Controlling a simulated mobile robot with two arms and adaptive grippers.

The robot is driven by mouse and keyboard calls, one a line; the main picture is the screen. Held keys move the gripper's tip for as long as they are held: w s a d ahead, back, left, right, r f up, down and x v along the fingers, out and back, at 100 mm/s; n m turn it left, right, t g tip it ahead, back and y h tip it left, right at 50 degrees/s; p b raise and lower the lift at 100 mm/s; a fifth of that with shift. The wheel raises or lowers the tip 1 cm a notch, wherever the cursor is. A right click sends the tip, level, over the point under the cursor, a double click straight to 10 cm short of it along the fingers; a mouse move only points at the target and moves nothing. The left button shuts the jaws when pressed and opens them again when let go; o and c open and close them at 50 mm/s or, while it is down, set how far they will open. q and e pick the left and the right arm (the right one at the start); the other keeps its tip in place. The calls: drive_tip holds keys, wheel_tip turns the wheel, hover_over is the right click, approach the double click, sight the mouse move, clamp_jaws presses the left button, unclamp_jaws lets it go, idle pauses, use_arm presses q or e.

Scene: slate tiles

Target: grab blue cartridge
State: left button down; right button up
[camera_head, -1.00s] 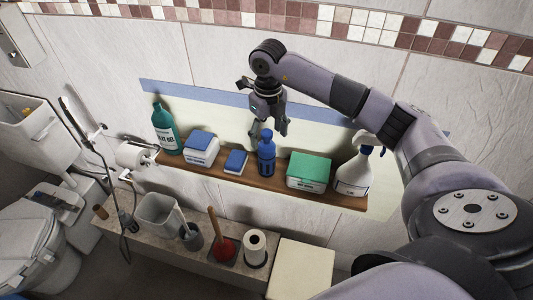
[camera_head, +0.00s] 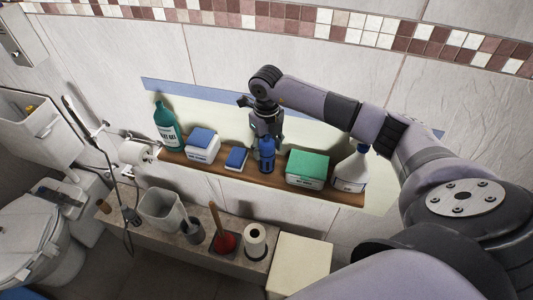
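The blue cartridge (camera_head: 267,158), a small bottle-shaped piece with a narrower top, stands upright on the wooden shelf (camera_head: 333,194). My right gripper (camera_head: 266,149) points down at it from above and behind. Its fingers are spread, one on each side of the cartridge's upper part. I cannot tell whether either finger touches it. The gripper partly overlaps the cartridge's top. My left gripper is not in view.
A lower ledge holds a red plunger (camera_head: 225,241) and a paper roll (camera_head: 255,242).

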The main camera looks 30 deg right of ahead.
drive_tip(key=c, duration=0.9)
drive_tip(key=shift+o, duration=0.2)
drive_tip(key=shift+r, duration=0.15)
